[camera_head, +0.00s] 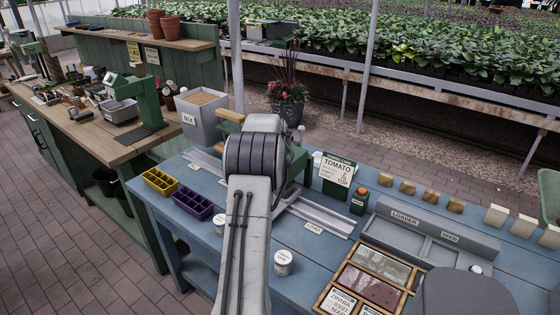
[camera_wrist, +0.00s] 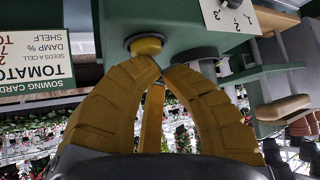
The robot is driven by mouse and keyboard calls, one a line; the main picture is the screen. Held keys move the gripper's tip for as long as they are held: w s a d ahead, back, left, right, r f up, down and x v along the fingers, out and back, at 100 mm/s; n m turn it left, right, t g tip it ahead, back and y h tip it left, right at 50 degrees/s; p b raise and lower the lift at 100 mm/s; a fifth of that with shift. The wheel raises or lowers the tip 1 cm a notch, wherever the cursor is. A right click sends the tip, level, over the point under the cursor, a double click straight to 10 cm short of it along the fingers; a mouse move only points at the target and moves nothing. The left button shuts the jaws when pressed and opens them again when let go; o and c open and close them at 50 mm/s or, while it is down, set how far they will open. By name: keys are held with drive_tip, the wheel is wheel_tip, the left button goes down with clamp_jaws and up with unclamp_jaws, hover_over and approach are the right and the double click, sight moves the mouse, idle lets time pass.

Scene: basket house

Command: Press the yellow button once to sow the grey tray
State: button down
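The yellow button (camera_wrist: 146,45) sits in a grey collar on the green machine panel (camera_wrist: 180,20) in the wrist view. My gripper (camera_wrist: 161,68) has yellow ribbed fingers that come together at their tips just below the button. The tips look very close to it, but I cannot tell whether they touch. Nothing shows between them. In the head view my arm covers most of the green machine (camera_head: 299,165) and hides the button and my fingertips. I cannot make out a grey tray in either view.
A yellow tray (camera_head: 160,182) and a purple tray (camera_head: 193,203) stand on the blue bench (camera_head: 245,287) at left. A TOMATO card (camera_head: 337,170) stands right of the machine and shows in the wrist view (camera_wrist: 35,62). Wooden and white blocks line the bench's back edge.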

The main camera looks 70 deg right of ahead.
drive_tip(key=shift+f+b, duration=0.35)
drive_tip(key=shift+f, duration=0.15)
idle(0.5)
drive_tip(key=shift+r, duration=0.15)
drive_tip(key=shift+r+p, duration=0.7)
drive_tip(key=shift+r, duration=0.25)
drive_tip(key=shift+r+p, duration=1.8)
drive_tip(key=shift+r, duration=0.7)
drive_tip(key=shift+f, duration=0.1)
